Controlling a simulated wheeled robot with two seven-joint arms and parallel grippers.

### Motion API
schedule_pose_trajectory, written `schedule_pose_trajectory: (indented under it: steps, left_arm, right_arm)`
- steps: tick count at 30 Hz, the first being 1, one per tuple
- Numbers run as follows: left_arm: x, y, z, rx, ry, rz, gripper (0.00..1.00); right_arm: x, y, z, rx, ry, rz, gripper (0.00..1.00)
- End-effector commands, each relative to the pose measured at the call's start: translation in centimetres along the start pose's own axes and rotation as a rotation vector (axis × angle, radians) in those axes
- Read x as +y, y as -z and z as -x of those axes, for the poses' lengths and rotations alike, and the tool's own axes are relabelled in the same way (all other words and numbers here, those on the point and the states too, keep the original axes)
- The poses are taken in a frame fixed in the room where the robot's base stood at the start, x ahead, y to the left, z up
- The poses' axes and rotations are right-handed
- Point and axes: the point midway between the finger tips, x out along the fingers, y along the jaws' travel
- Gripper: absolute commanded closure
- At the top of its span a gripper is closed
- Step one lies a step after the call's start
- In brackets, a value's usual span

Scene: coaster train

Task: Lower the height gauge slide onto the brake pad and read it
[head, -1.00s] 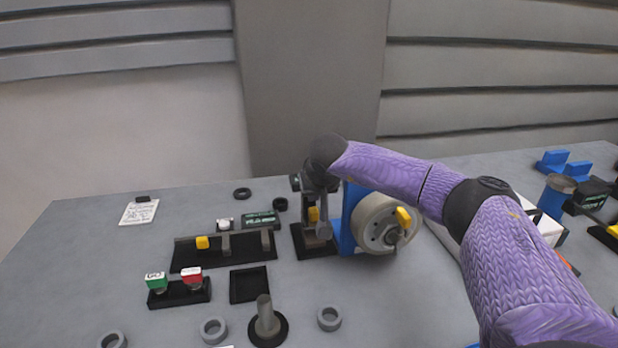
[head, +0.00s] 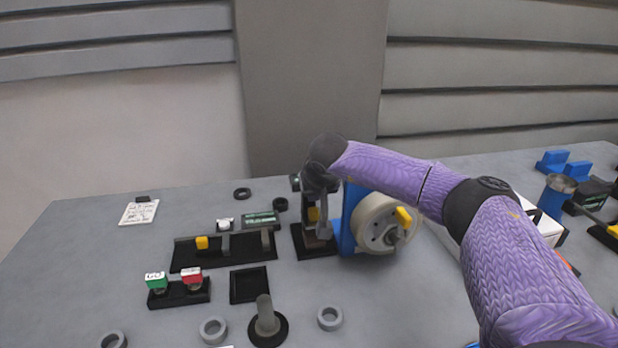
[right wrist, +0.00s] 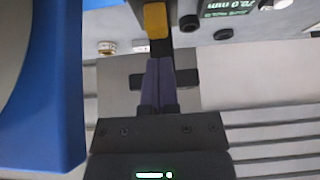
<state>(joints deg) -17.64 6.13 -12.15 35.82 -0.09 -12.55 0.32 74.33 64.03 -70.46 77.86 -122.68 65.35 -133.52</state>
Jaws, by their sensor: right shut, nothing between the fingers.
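The height gauge stands on a black base (head: 301,240) left of the blue wheel stand, with a yellow part (head: 313,214) that looks like its slide. In the right wrist view the yellow part (right wrist: 155,20) is just beyond my fingertips. A brownish block low on the base, perhaps the brake pad, is mostly hidden behind my gripper. My right gripper (head: 323,232) points down in front of the gauge. Its fingers (right wrist: 158,62) are shut together with nothing between them; touching the yellow part or not, I cannot tell. My left gripper is not in view.
The blue stand (head: 347,220) with a pale wheel (head: 380,225) is close right of my gripper. A black rack (head: 190,257), an empty black tray (head: 249,285) and a green-lettered display (head: 262,219) lie left. A peg (head: 265,318) and grey rings are in front.

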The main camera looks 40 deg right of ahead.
Motion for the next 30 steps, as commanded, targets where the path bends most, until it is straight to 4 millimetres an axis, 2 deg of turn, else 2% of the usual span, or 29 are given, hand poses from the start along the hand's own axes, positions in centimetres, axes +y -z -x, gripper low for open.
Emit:
schedule_pose_trajectory:
  steps: [30]
  left_arm:
    - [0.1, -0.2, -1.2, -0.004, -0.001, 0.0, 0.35]
  right_arm:
    - [0.0, -1.3, -1.8, -0.001, 0.0, 0.0, 1.0]
